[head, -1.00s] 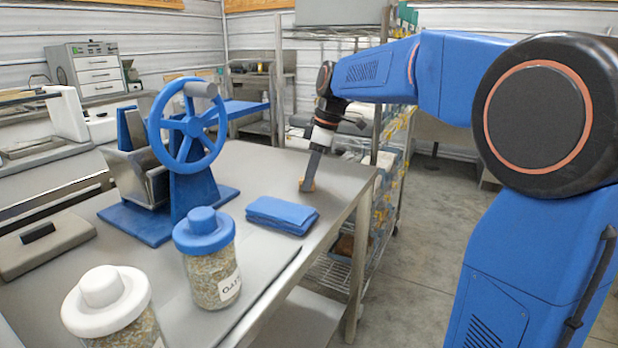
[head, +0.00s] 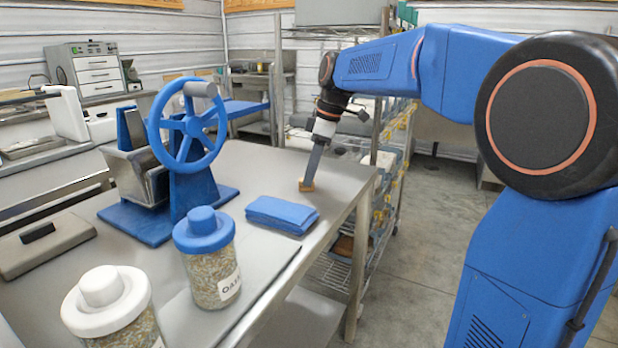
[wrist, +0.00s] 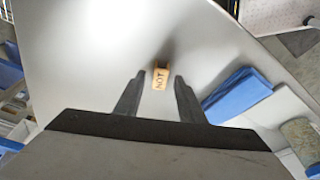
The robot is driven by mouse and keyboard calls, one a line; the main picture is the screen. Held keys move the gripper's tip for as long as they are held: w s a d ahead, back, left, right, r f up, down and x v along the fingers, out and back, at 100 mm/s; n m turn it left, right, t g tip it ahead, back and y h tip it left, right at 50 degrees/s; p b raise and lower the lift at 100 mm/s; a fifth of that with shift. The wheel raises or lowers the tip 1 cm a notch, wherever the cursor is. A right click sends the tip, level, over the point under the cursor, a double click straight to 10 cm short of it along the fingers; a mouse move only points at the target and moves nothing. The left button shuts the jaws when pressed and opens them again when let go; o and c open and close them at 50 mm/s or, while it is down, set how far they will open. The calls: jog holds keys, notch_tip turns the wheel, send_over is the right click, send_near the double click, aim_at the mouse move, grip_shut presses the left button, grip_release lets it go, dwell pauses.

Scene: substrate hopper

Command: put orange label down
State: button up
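The orange label (head: 307,186) is a small block lying on the metal table near its far right corner. In the wrist view the label (wrist: 160,79) shows the letters "NOT" and sits between and just beyond my fingertips, with a slim gap on each side. My gripper (head: 310,180) points down right over the label. In the wrist view my gripper (wrist: 160,80) has its fingers apart and appears clear of the label. The label's underside is hidden.
A folded blue cloth (head: 282,215) lies nearby on the table (head: 255,165). A blue-lidded jar (head: 210,262), a white-lidded jar (head: 108,305) and a blue hand-wheel machine (head: 188,150) stand to the left. Bare table surrounds the label; the table's right edge is close.

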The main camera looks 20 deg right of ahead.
jog(key=v, duration=1)
jog(key=s+d+f+m+t+h, duration=0.1)
jog(key=s+f+m, duration=0.5)
jog(key=s+f, duration=0.6)
jog(key=s+d+f+m+t+h, duration=0.2)
jog(key=s+f+m, duration=0.5)
jog(key=s+f, duration=0.6)
jog(key=s, duration=0.6)
jog(key=shift+s+d+f+t, duration=0.15)
jog(key=shift+s+d+t, duration=0.1)
jog(key=shift+s+t, duration=0.05)
